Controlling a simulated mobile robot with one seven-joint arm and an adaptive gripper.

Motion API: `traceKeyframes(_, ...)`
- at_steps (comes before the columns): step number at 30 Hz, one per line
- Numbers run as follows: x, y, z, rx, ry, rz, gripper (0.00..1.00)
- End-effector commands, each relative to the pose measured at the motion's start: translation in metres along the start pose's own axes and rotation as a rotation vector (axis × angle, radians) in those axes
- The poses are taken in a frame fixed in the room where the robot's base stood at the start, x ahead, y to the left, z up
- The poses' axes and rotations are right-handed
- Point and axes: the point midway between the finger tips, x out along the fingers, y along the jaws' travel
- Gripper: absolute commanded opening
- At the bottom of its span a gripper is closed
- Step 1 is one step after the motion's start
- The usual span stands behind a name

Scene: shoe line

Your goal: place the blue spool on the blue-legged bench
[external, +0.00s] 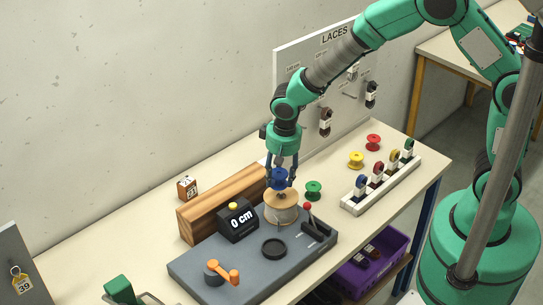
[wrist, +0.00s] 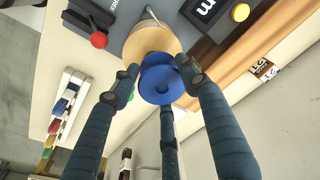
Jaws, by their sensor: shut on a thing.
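The blue spool (external: 279,180) is held between the fingers of my gripper (external: 280,176), right above a large wood-topped reel on the winding machine. It also shows in the wrist view (wrist: 161,80), with my gripper's fingers (wrist: 160,84) closed around it and the round wooden top behind it. I cannot tell whether the blue spool touches the reel. The blue-legged bench (external: 140,243) is the pale-topped one under the machine; one blue leg shows at its right end.
The grey winding machine (external: 205,262) carries the wood-topped reel (external: 281,210) and a "0 cm" counter (external: 238,220). Green (external: 313,190), yellow (external: 356,160) and red (external: 374,142) spools stand to the right, near a white lace rack (external: 382,186). A laces board (external: 300,75) stands behind. Bare bench lies left.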

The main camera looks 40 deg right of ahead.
Motion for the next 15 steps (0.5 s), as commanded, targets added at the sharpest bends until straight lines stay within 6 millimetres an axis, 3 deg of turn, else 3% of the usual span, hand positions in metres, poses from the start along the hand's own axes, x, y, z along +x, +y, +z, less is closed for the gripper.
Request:
traceKeyframes(8,0.0,-0.029,-0.016,-0.044,-0.002,-0.003,0.19)
traceKeyframes(15,0.001,-0.072,-0.035,-0.107,-0.004,-0.009,0.19)
